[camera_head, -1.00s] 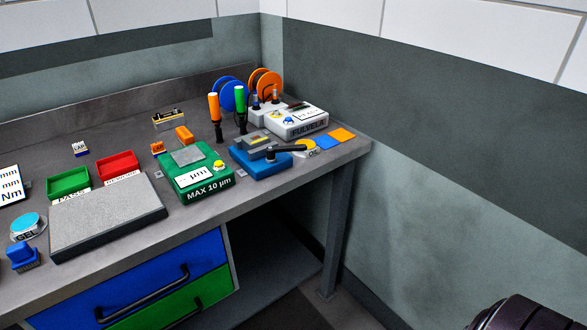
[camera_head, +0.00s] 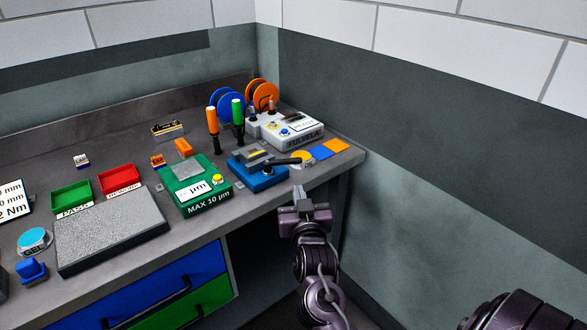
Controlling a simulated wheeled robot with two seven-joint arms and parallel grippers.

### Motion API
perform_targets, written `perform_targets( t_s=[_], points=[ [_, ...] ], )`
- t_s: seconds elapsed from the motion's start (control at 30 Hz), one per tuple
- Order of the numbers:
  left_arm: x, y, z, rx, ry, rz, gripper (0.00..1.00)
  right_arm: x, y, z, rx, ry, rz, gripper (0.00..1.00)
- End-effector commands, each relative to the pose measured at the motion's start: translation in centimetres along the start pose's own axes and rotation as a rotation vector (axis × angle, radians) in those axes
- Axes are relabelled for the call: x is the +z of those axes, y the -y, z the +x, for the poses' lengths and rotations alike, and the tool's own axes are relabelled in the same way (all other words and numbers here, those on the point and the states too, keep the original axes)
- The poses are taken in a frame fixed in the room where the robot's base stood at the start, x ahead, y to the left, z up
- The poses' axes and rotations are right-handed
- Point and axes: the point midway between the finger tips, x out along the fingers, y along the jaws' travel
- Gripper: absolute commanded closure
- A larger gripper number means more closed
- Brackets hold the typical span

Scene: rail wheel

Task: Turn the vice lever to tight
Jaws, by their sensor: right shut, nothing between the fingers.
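The vice (camera_head: 262,176) is a blue block with grey jaws near the right front edge of the bench. Its black lever (camera_head: 286,162) points right, toward a round yellow and white marking (camera_head: 302,158) on the bench; the marking's lettering is too small to read. My right gripper (camera_head: 298,190) is shut and empty, in front of the bench edge, just below and right of the vice. Its fingertips appear apart from the lever. My left gripper is not in view.
A green gauge box (camera_head: 205,200) stands left of the vice. A grey FULVELA box (camera_head: 300,133) and upright screwdrivers (camera_head: 238,115) stand behind it. A grey plate (camera_head: 110,230) lies further left.

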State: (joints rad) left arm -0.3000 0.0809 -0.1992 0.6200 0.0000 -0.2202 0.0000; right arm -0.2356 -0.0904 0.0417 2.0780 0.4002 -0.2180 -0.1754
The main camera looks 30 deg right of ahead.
Motion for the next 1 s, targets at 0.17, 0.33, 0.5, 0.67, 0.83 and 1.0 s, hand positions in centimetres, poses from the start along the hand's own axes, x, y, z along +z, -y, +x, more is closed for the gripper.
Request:
perform_targets(
  t_s=[0.17, 0.33, 0.5, 0.67, 0.83, 1.0],
  points=[
    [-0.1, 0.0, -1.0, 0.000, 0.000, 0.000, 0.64, -0.4, 0.0, 4.1, 0.001, -0.001, -0.002, 1.00],
    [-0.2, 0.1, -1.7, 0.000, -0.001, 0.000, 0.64, -0.3, 0.0, 7.3, 0.000, -0.001, -0.001, 1.00],
    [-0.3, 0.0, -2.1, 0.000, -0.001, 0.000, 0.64, -0.1, 0.0, 9.2, 0.000, 0.001, 0.000, 1.00],
    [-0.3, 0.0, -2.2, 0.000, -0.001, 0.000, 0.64, 0.0, 0.0, 9.8, -0.001, 0.002, 0.000, 1.00],
    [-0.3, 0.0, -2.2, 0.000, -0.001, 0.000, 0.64, 0.1, 0.0, 9.8, -0.001, 0.001, 0.000, 1.00],
    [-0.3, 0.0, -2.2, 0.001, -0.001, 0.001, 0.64, 0.1, 0.0, 9.8, -0.002, 0.001, 0.000, 1.00]
  ],
)
